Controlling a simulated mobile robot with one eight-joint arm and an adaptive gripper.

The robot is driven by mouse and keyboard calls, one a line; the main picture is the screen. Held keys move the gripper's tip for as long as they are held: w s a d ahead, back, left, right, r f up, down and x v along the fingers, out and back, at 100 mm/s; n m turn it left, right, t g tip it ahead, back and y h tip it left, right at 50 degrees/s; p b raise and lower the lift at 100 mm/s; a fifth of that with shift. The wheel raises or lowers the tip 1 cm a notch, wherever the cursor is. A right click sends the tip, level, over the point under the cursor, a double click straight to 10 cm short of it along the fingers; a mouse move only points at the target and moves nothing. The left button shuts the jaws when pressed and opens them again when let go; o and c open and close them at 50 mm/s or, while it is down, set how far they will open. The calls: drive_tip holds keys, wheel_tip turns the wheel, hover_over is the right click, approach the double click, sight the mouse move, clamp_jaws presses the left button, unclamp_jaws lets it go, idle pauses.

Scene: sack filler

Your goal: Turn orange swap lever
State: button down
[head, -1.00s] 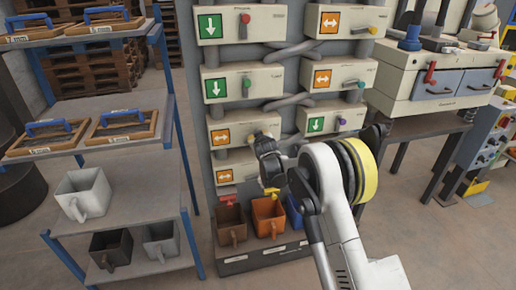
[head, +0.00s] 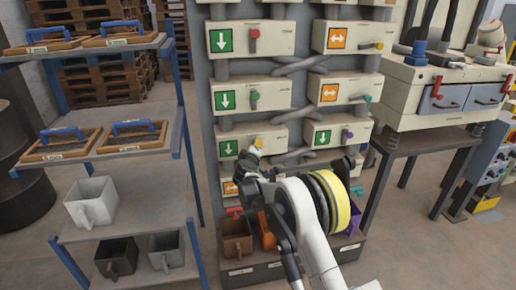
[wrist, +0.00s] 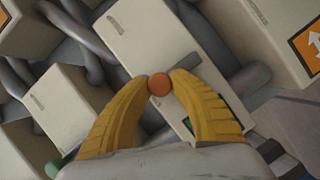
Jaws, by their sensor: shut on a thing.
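The orange knob (wrist: 159,84) of the swap lever is round and sits between my gripper's (wrist: 159,82) two yellow fingertips in the wrist view. My gripper is shut on it. The lever's cream box (wrist: 150,35) is behind the fingers, with a bit of green sign at its edge. In the head view my gripper (head: 257,144) is at the third box down in the left column. That box's sign (head: 228,148) shows a green down arrow. The lever itself is hidden behind my gripper in the head view.
Other boxes carry a red lever (head: 253,40), a green lever (head: 254,98), a yellow lever (head: 376,46), a teal lever (head: 366,98) and a purple lever (head: 347,135). Grey pipes (head: 300,65) link the columns. Coloured bins stand below, a shelf (head: 150,203) at left.

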drive_tip(key=shift+a+n, duration=0.15)
drive_tip(key=shift+n, duration=0.15)
idle(0.4)
drive_tip(key=c, duration=1.1)
unclamp_jaws()
drive_tip(key=shift+s, duration=0.1)
drive_tip(key=s+a+r, duration=0.1)
drive_tip(key=s+r, duration=0.1)
drive_tip(key=s, duration=0.9)
drive_tip(key=shift+s, duration=0.35)
